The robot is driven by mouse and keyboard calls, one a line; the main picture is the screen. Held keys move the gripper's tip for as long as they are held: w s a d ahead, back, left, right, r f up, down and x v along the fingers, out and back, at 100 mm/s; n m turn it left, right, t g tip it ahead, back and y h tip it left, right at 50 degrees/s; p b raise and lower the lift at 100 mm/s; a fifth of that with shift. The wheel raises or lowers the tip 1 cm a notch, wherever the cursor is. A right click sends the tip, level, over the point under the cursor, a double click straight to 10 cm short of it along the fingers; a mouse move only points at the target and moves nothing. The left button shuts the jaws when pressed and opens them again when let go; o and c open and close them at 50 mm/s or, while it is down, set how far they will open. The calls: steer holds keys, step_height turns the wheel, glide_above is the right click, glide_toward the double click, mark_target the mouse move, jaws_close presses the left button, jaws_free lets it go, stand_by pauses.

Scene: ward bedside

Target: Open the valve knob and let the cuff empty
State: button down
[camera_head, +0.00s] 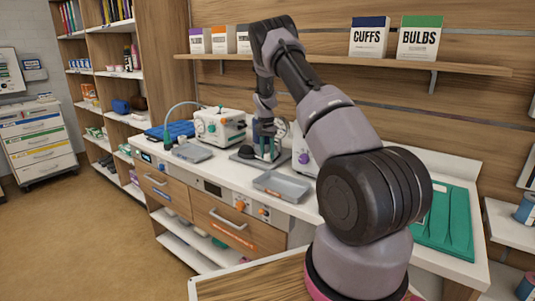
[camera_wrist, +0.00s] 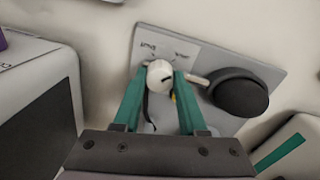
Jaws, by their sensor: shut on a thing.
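The white round valve knob (camera_wrist: 160,74) with a dark mark sits on a grey plate (camera_wrist: 200,55) in the wrist view. My gripper (camera_wrist: 160,82) has its two green fingers on either side of the knob, shut on it. A black rounded bulb (camera_wrist: 240,95) lies on the plate to the right, with a pale stem toward the knob. In the head view my gripper (camera_head: 268,153) is down at the counter beside the black bulb (camera_head: 247,152); the knob is hidden there. I cannot make out the cuff for certain; a blue item (camera_head: 172,131) lies at the counter's far left.
A white device (camera_head: 220,127) with knobs and a hose stands left of my gripper. A grey tray (camera_head: 280,186) is in front, and another tray (camera_head: 192,152) is left. A white unit stands close on the right. A shelf (camera_head: 350,62) with boxes runs above.

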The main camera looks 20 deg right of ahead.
mark_target(267, 153)
steer(key=shift+c, duration=2.3)
jaws_free()
step_height(267, 153, up, 11)
steer(key=shift+w, duration=0.2)
steer(key=shift+a, duration=0.1)
